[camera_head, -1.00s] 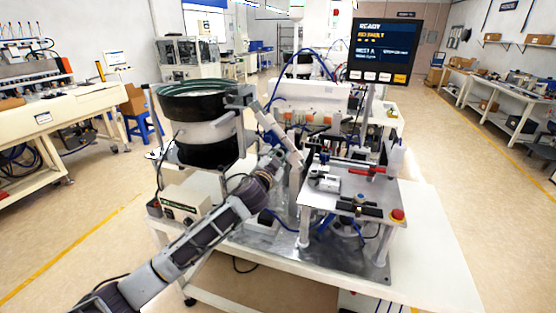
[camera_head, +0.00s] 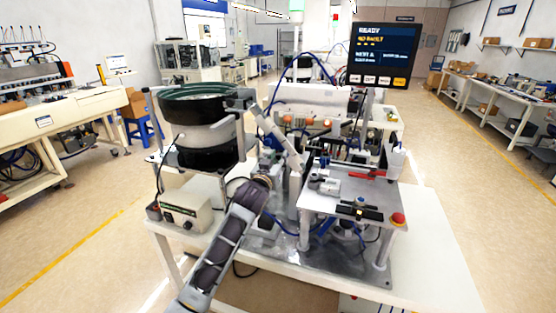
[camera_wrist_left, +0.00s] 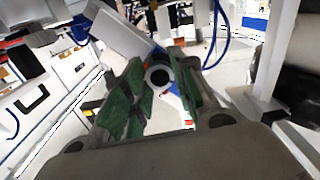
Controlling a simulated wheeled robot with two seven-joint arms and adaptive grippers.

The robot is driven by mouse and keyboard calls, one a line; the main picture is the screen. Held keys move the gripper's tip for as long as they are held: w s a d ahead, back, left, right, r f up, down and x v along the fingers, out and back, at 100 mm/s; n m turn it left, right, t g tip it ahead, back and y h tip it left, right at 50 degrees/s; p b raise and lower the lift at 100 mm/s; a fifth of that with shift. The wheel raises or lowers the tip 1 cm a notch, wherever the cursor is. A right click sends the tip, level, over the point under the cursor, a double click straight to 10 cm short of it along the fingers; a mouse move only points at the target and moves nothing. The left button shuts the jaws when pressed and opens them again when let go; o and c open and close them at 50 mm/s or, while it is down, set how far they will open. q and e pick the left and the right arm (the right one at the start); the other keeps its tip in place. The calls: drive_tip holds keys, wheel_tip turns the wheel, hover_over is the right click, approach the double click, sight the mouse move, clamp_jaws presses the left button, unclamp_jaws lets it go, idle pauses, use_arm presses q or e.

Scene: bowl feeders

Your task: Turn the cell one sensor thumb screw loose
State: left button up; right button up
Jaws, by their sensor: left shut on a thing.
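In the head view the left wrist reaches in between the bowl feeder (camera_head: 197,104) and the small metal-topped station (camera_head: 345,199). The fingertips and the screw are too small and covered to make out there. My right gripper is not in view.
A grey control box (camera_head: 186,208) stands left of my arm. A slanted grey chute (camera_head: 278,135) passes close above the wrist. A red button (camera_head: 397,219) sits on the station's corner. The screen (camera_head: 383,52) stands behind. The white table's right side (camera_head: 440,240) is clear.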

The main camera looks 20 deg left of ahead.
use_arm(q)
drive_tip(key=shift+r+n+p, duration=0.2)
drive_tip(key=shift+n+p, duration=0.25)
drive_tip(key=shift+n, duration=0.65)
drive_tip(key=shift+n+p, duration=0.3)
drive_tip(key=shift+n, duration=0.2)
drive_tip(key=shift+f+n+p, duration=0.1)
drive_tip(key=shift+n+p, duration=0.2)
drive_tip(key=shift+n, duration=0.3)
drive_tip(key=o, duration=1)
drive_tip(key=shift+o, duration=0.2)
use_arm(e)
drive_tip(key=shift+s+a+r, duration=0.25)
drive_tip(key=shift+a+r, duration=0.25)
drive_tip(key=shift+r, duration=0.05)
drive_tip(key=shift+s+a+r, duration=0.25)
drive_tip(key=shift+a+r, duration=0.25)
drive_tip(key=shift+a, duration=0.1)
use_arm(q)
drive_tip(key=shift+f, duration=0.1)
drive_tip(key=s, duration=1.2)
drive_tip(key=shift+a, duration=0.25)
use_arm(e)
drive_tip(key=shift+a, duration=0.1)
